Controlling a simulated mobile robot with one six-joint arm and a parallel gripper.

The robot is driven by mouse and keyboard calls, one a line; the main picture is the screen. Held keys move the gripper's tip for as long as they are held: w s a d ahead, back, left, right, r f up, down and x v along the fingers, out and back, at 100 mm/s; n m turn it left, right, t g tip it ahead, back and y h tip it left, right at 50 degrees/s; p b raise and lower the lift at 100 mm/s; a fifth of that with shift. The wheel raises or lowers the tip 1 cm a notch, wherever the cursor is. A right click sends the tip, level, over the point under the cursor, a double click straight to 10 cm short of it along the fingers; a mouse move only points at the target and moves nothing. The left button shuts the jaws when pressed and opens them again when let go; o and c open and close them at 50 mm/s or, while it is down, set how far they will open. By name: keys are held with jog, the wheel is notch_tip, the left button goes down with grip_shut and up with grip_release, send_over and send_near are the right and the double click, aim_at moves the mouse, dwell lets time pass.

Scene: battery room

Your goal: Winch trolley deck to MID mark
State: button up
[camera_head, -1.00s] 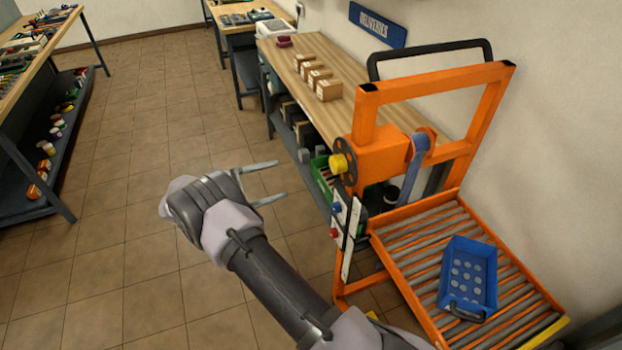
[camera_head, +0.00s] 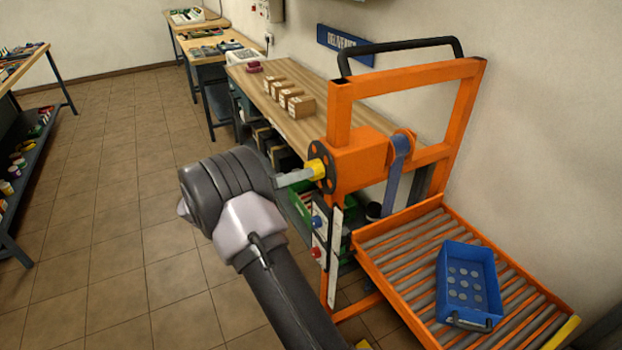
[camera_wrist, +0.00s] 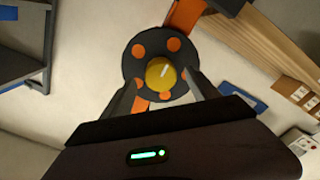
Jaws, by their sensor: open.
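The orange trolley (camera_head: 340,110) stands at the right, with a black push handle on top. Its winch has a dark round disc with orange holes and a yellow knob (camera_head: 317,168); the knob also shows in the wrist view (camera_wrist: 161,74). My gripper (camera_head: 297,178) is open, its fingertips at the knob. In the wrist view the fingers lie on either side of the knob; whether they touch it I cannot tell. A blue strap (camera_head: 396,175) runs down from the winch. I cannot make out a MID mark.
A wooden bench (camera_head: 345,117) with small cartons (camera_head: 300,107) stands behind, against the wall. The tiled floor (camera_head: 120,200) at left is clear.

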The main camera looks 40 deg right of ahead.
aim_at(316, 169)
jog(key=x, duration=0.4)
jog(key=shift+b, duration=0.35)
jog(key=c, duration=1.4)
jog(key=shift+r+p, duration=0.1)
jog(key=shift+p, duration=0.2)
jog(key=shift+r+n+p, duration=0.1)
jog(key=shift+n+p, duration=0.75)
jog(key=shift+n, duration=0.25)
jog(key=shift+n+p, duration=1.65)
jog(key=shift+n, duration=0.55)
